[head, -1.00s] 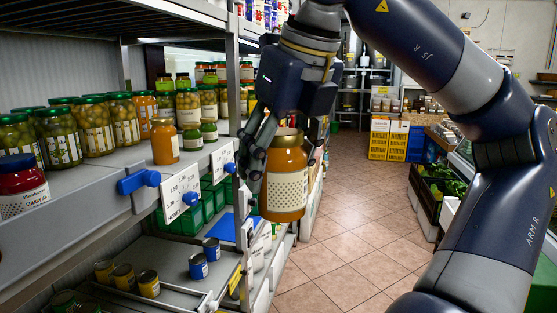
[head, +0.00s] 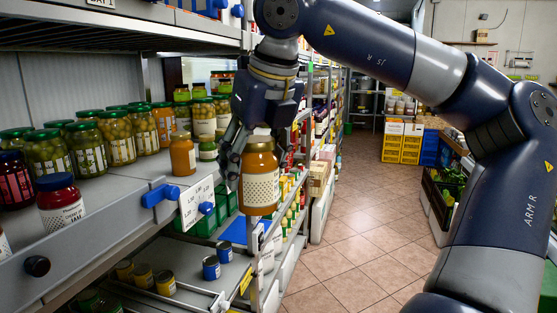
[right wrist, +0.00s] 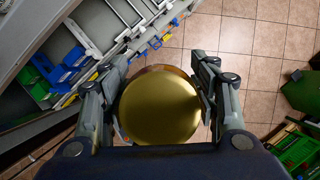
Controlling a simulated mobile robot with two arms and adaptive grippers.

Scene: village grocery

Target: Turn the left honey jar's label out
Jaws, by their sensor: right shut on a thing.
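My right gripper (head: 256,146) is shut on an amber honey jar (head: 259,172) with a gold lid. It holds the jar upright in the air in front of the shelf edge, over the aisle side. A pale dotted label on this jar faces the head camera. In the right wrist view, the gold lid (right wrist: 160,108) sits between the two fingers and hides most of the jar. Another amber jar (head: 182,153) stands on the shelf near its front edge, to the left of the held one, with part of a pale label showing. My left gripper is not in view.
The grey shelf (head: 125,195) carries several green-lidded jars (head: 88,150) and a blue-lidded red jar (head: 60,205) at the front left. A blue clip (head: 160,195) and price cards (head: 196,202) line its edge. Small tins (head: 211,267) stand lower down. The tiled aisle (head: 350,220) is clear.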

